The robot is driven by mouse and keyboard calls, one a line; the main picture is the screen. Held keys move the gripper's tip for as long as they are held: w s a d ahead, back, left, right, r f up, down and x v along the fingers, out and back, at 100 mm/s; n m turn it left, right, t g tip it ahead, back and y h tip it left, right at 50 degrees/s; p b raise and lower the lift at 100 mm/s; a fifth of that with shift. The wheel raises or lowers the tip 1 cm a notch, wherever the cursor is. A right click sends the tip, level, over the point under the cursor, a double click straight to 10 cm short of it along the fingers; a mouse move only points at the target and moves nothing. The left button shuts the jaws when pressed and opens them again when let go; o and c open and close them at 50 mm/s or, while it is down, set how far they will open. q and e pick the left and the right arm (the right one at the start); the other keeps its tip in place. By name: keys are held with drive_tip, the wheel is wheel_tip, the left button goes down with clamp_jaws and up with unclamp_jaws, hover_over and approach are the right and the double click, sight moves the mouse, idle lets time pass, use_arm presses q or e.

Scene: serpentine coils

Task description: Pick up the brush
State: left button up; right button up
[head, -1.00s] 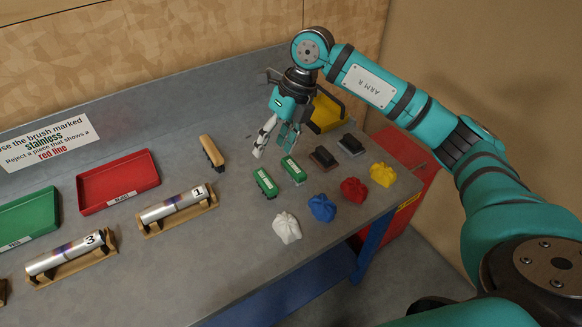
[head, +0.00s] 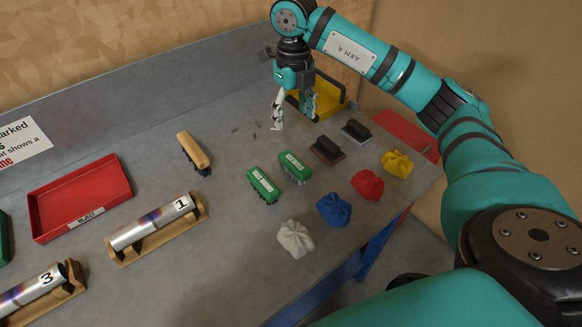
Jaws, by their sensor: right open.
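Several brushes lie on the grey bench. Two have green backs with white labels: one green brush (head: 264,185) and, just right of it, another green brush (head: 294,167). The label text is too small to read. A brush with a tan back (head: 194,152) lies to their left. A brown and black block (head: 327,150) and a grey and black block (head: 356,131) lie to their right. My right gripper (head: 295,115) is open and empty, pointing down behind the green brushes and apart from them, in front of a yellow tray. My left gripper is out of view.
White (head: 296,238), blue (head: 334,209), red (head: 367,185) and yellow (head: 397,163) cloths lie near the front edge. A red tray (head: 48,229) and tubes on wooden cradles (head: 196,221) stand left. A yellow tray (head: 333,107) stands behind. Small dark bits lie beside my gripper.

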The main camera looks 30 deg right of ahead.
drive_tip(key=p, duration=0.3)
hover_over(295, 162)
wheel_tip(295, 162, down, 10)
drive_tip(key=shift+a+r, duration=0.1)
drive_tip(key=shift+r, duration=0.1)
drive_tip(key=shift+w+f, duration=0.1)
drive_tip(key=shift+f, duration=0.5)
drive_tip(key=shift+f+p, duration=0.3)
drive_tip(key=shift+p, duration=0.2)
wheel_tip(295, 162, down, 4)
drive_tip(key=shift+r+p, duration=0.25)
drive_tip(key=shift+p, duration=0.7)
drive_tip(key=shift+f, duration=0.5)
clamp_jaws()
wheel_tip(295, 162, up, 9)
drive_tip(key=b, duration=0.3)
drive_tip(key=shift+r, duration=0.55)
